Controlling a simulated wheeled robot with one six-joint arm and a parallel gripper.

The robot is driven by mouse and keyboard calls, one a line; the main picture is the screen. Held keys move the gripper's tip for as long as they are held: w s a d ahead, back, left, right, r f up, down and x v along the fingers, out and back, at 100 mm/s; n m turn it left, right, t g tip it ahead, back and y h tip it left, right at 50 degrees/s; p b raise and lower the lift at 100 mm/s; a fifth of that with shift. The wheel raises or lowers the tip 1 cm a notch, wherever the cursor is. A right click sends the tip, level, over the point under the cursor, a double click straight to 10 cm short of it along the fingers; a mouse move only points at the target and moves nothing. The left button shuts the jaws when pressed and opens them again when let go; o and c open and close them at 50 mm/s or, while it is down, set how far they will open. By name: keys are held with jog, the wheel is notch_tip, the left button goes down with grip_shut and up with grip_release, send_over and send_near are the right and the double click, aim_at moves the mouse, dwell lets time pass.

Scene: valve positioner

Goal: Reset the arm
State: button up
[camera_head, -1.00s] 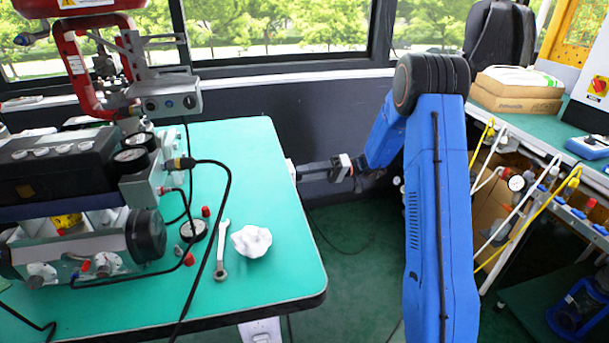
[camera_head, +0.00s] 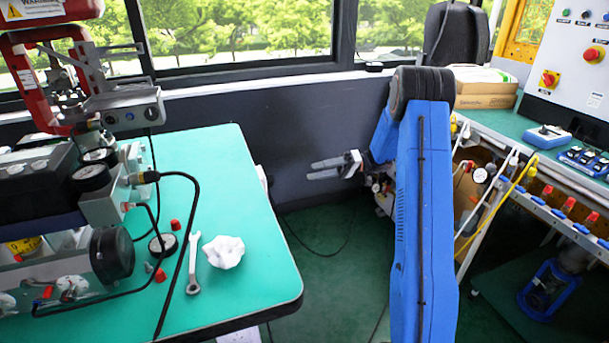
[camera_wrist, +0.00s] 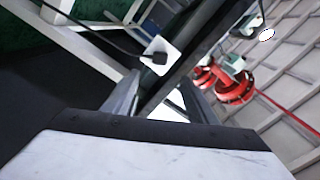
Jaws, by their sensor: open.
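My blue arm rises at the right of centre in the head view, with its elbow at the top. My gripper (camera_head: 324,169) reaches left from behind it, in the air beyond the right edge of the green table. It is open, with nothing between its fingers. In the wrist view, my gripper's fingers (camera_wrist: 152,97) stand apart, and a white plate with a black plug (camera_wrist: 155,57) shows past them. The valve positioner (camera_head: 45,190), a dark box with gauges, sits on the table at the left, apart from my gripper.
A wrench (camera_head: 193,265), crumpled white paper (camera_head: 224,251) and small red caps lie on the green table (camera_head: 240,190). At the right is a bench (camera_head: 540,150) with hoses, gauges and a control panel (camera_head: 575,50). The floor between is mostly clear.

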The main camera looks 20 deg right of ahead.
jog(key=s+a+r+m+g+h, duration=0.1)
jog(key=s+a+r+h, duration=0.25)
jog(key=s, duration=0.35)
jog(key=s+a+r+h, duration=0.3)
jog(key=s+a, duration=0.1)
jog(key=s, duration=0.4)
jog(key=s+a+r+m+g+h, duration=0.1)
jog(key=s+a+r+h, duration=0.25)
jog(key=s, duration=0.35)
jog(key=s+d+m+t+h, duration=0.2)
jog(key=s+t+h, duration=0.1)
jog(key=s, duration=0.7)
jog(key=s+d+m+t+h, duration=0.2)
jog(key=s+h, duration=0.3)
jog(key=s, duration=0.6)
jog(key=shift+s+f+t, duration=0.15)
jog(key=shift+s+t, duration=0.05)
jog(key=shift+t, duration=0.7)
